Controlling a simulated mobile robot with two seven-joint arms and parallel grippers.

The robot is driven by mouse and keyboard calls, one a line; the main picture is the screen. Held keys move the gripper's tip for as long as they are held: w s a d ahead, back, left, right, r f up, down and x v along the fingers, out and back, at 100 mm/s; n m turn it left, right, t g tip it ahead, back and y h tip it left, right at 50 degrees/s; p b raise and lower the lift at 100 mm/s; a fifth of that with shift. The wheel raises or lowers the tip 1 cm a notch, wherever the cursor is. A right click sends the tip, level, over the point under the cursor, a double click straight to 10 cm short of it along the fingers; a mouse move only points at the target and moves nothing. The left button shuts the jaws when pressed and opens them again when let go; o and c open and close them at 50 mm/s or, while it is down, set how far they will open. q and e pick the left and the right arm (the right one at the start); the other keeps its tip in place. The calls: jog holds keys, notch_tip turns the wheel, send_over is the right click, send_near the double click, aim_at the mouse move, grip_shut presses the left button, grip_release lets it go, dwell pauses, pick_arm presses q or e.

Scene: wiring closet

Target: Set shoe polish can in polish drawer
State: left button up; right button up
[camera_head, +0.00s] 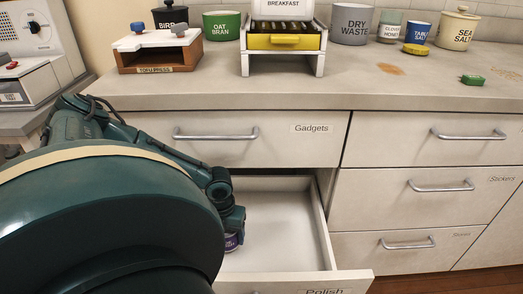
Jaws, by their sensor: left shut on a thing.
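The shoe polish can (231,243), with a purple label, shows only in part below my left gripper. My left gripper (233,228) points down over the left part of the open polish drawer (322,277) and is shut on the can. I cannot tell whether the can touches the drawer floor. The drawer is pulled out, pale inside, with its visible floor bare; "Polish" is written on its front. My arm hides its left side. My right gripper is not in view.
The closed Gadgets drawer (287,140) sits above the open one, its handle (215,134) jutting out. Closed drawers, including Stickers (441,193), stand to the right. The counter (330,90) holds a toolrest (158,54), a breakfast stand (284,42) and several canisters.

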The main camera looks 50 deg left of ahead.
pick_arm(q)
jog(key=w+d+b, duration=0.2)
jog(key=w+d, duration=0.4)
jog(key=w+d+b, duration=0.2)
jog(key=w+d, duration=0.4)
jog(key=d, duration=0.1)
jog(key=shift+d, duration=0.1)
notch_tip(320, 180, down, 4)
jog(key=b, duration=0.2)
jog(key=shift+r+b, duration=0.15)
jog(key=shift+b, duration=0.25)
jog(key=shift+r, duration=0.15)
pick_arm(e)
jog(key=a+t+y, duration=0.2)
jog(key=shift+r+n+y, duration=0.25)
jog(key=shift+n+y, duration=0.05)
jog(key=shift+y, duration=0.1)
pick_arm(q)
jog(key=o, duration=1)
jog(key=shift+o, duration=0.5)
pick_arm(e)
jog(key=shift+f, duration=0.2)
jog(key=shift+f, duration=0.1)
